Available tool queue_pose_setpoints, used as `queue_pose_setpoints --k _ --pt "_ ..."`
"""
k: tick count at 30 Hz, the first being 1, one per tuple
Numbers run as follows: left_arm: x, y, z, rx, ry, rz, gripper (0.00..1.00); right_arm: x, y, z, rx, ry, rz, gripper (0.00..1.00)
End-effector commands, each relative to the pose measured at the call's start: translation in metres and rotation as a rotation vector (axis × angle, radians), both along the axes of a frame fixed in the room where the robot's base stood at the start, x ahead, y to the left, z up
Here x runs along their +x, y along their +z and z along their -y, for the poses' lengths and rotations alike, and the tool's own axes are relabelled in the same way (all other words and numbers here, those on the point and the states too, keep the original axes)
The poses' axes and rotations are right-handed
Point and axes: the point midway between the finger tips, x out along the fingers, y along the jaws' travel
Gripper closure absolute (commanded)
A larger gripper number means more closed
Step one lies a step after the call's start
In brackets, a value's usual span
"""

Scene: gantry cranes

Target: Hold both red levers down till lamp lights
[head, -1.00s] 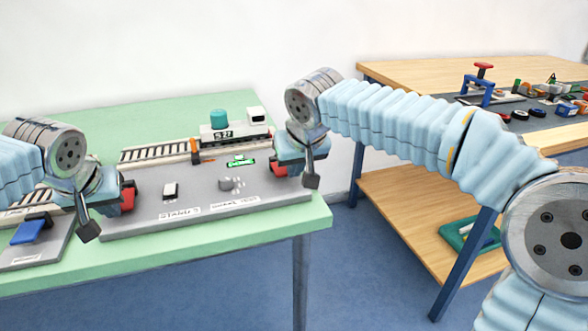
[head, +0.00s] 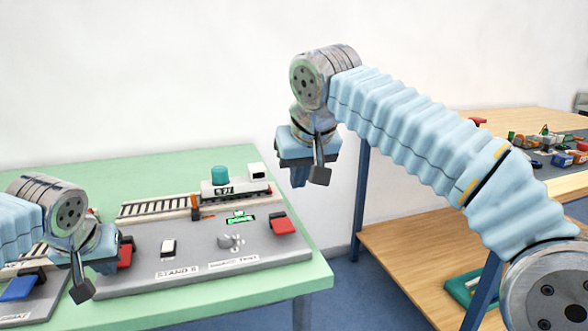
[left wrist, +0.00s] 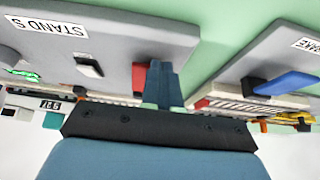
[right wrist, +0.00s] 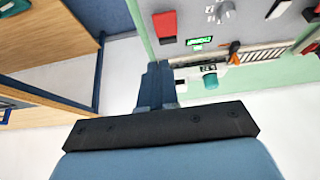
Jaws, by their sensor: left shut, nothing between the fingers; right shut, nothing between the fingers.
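The grey stand panel (head: 195,250) lies on the green table. Its right red lever (head: 283,225) is clear of any gripper and also shows in the right wrist view (right wrist: 165,25). Its left red lever (head: 125,256) is partly hidden by my left gripper (head: 106,264); in the left wrist view this lever (left wrist: 140,76) shows beside the shut fingers (left wrist: 162,82). I cannot tell whether they touch. My right gripper (head: 300,177) is shut and empty, raised above the table's right edge, apart from its lever. A small display (head: 240,218) glows green; its text is too small to read surely.
A toy locomotive (head: 235,188) and track (head: 160,205) stand along the panel's back. Left of it is another panel with a blue lever (head: 18,288). A wooden table (head: 400,240) with small parts stands at right, beyond a gap.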

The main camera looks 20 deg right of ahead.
Motion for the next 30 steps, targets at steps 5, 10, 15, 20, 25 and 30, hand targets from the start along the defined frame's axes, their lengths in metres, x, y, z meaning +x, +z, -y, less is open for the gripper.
queue_pose_setpoints --k 5,10,15,20,25,30 --pt "0.0 0.0 0.0 0.0 0.0 -0.001 1.0 -0.004 0.012 0.0 0.001 0.0 0.0 1.0" --pt "0.0 0.0 0.0 0.0 0.0 -0.001 1.0 -0.005 0.014 0.0 0.0 0.0 -0.001 1.0" --pt "0.0 0.0 0.0 0.0 0.0 -0.001 1.0 -0.004 0.013 0.0 0.0 0.0 -0.001 1.0" --pt "0.0 0.002 0.0 0.001 0.0 -0.001 1.0 -0.004 0.013 0.0 0.0 0.0 -0.001 1.0" --pt "0.0 0.01 0.0 0.0 0.001 0.001 1.0 -0.004 0.013 0.0 0.0 0.0 0.0 1.0" --pt "0.0 0.015 0.0 0.0 0.0 -0.001 1.0 -0.004 0.013 0.0 0.0 0.0 0.0 1.0"
